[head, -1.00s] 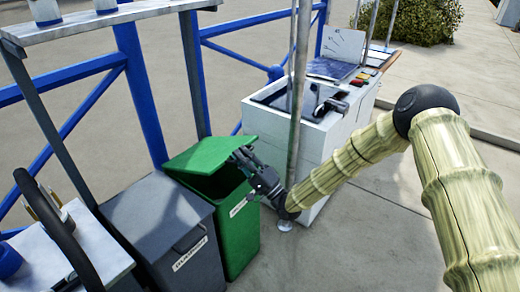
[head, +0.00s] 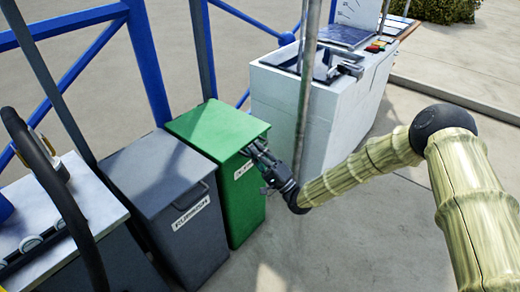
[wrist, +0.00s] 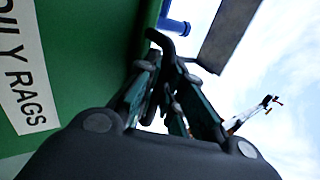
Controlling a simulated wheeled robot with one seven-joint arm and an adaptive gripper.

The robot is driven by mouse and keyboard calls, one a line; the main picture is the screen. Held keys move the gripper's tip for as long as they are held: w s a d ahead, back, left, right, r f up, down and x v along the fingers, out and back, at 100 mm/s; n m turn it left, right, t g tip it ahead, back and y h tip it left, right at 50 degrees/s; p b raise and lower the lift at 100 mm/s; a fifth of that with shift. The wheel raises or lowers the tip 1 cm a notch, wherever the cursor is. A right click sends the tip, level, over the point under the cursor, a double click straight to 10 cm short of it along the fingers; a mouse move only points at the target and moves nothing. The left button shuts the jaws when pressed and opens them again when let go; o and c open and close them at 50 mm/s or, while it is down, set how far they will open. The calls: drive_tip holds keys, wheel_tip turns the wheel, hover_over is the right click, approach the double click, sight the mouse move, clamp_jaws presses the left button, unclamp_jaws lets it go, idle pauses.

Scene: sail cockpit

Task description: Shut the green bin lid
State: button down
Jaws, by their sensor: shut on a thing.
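The green bin (head: 243,212) stands beside the grey bin, and its green lid (head: 213,125) lies flat on top with no gap that I can see. My gripper (head: 258,152) is at the lid's front right edge, above the label. In the wrist view my gripper (wrist: 164,85) has its fingers closed around a dark curved handle (wrist: 160,40) at the lid's edge. The bin's white label (wrist: 22,75) shows "RAGS" at the left of that view. The fingers hide part of the handle.
The grey bin (head: 165,185) with its lid down stands at the left. A white console (head: 345,115) and a metal pole (head: 305,95) stand close to the right of my gripper. Blue rails run behind. Paving in front is clear.

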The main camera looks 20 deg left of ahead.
drive_tip(key=shift+s+f, duration=0.15)
drive_tip(key=shift+f, duration=0.3)
drive_tip(key=c, duration=1.5)
unclamp_jaws()
drive_tip(key=shift+r, duration=0.1)
drive_tip(key=shift+d, duration=0.1)
drive_tip(key=v, duration=1.1)
drive_tip(key=shift+s+d+f, duration=0.1)
drive_tip(key=shift+d+f, duration=0.1)
drive_tip(key=shift+d, duration=0.15)
